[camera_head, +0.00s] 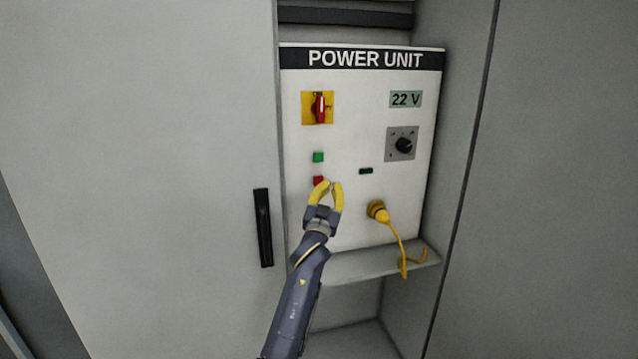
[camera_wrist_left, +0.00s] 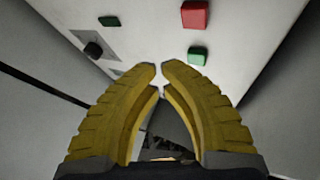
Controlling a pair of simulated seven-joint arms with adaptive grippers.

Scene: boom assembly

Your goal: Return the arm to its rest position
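My left arm reaches up from the bottom of the head view. Its yellow-fingered left gripper (camera_head: 331,184) is in front of the white power unit panel (camera_head: 350,225), close to the red button (camera_head: 318,181). The fingertips of the left gripper (camera_wrist_left: 161,68) come together with nothing held between them. In the wrist view the red button (camera_wrist_left: 195,14) and green button (camera_wrist_left: 197,55) are apart from the fingertips. I cannot tell the exact gap to the panel. My right gripper is not in view.
The panel has a red switch (camera_head: 319,107), a green button (camera_head: 318,157), a "22 V" display (camera_head: 406,99) and a black knob (camera_head: 403,146). A yellow plug (camera_head: 377,211) has a cable over the shelf (camera_head: 350,266). A cabinet door with a black handle (camera_head: 263,228) is left.

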